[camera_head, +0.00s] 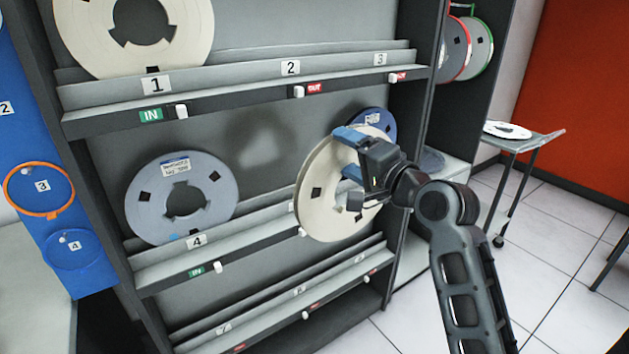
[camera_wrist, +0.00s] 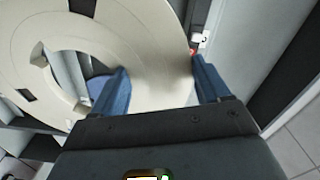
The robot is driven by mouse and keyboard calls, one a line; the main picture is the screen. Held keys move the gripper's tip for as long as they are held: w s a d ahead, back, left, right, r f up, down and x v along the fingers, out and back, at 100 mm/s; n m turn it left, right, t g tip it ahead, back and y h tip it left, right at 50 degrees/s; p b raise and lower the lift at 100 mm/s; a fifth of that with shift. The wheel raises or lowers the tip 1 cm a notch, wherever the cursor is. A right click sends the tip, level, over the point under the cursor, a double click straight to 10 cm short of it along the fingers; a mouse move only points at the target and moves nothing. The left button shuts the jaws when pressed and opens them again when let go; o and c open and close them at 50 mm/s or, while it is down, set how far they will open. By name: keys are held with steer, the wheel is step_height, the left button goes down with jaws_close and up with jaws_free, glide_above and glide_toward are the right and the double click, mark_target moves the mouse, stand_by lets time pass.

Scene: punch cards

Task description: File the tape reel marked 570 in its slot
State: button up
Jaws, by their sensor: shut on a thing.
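My gripper (camera_head: 348,155) is shut on the rim of a cream tape reel (camera_head: 325,212) and holds it upright, in front of the middle shelf (camera_head: 255,230) of the rack. In the wrist view the blue fingers (camera_wrist: 160,72) straddle the rim of the cream reel (camera_wrist: 62,42). No number shows on this reel, so I cannot tell whether it is 570. The reel covers the middle of the shelf. I cannot tell whether its lower edge touches the shelf.
A blue-grey reel (camera_head: 158,213) stands at slot 4, marked IN. A blue reel (camera_head: 382,121) stands behind my gripper. A cream reel (camera_head: 78,38) is at slot 1; slots 2 and 3, marked OUT, are empty. A cart (camera_head: 535,146) stands right.

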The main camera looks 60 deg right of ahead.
steer(key=shift+w+r, duration=0.15)
steer(key=shift+r, duration=0.15)
steer(key=shift+x, duration=0.75)
steer(key=b+x, duration=0.2)
steer(key=x, duration=2.2)
steer(key=shift+r, duration=0.2)
steer(key=shift+d+f+b, duration=0.1)
steer(key=shift+f+b, duration=0.15)
steer(key=shift+b, duration=0.9)
steer(key=shift+r+b, duration=0.1)
steer(key=shift+b, duration=0.65)
steer(key=shift+r, duration=0.15)
